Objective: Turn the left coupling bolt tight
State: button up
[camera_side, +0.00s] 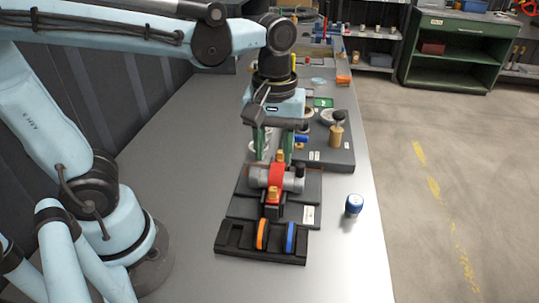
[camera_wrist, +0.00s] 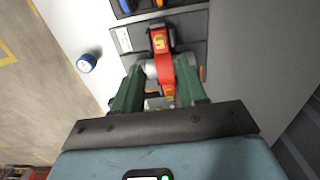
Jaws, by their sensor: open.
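A red coupling (camera_side: 276,175) with two brass bolts sits across a grey cylindrical pipe (camera_side: 293,184) on a dark block. In the side view, one bolt (camera_side: 273,196) is nearer the camera and the other is farther back, close to my gripper. In the wrist view, one bolt (camera_wrist: 158,41) is at the top of the red coupling (camera_wrist: 163,68) and the other (camera_wrist: 170,92) is lower, between my fingers. Which is the left bolt is unclear. My gripper (camera_side: 274,160) is open above the coupling. Its green fingers (camera_wrist: 160,68) stand on both sides, apart from the bolts.
A black tray (camera_side: 233,238) with an orange ring (camera_side: 262,234) and a blue ring (camera_side: 290,238) lies in front. A blue-and-white can (camera_side: 354,205) stands to the right. Another dark block with a wooden-coloured part (camera_side: 336,135) is behind. The grey bench is clear at left.

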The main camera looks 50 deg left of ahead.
aim_at(273, 189)
notch_tip(273, 189, down, 9)
dwell(0.5)
jog(key=shift+c, duration=0.3)
grip_shut()
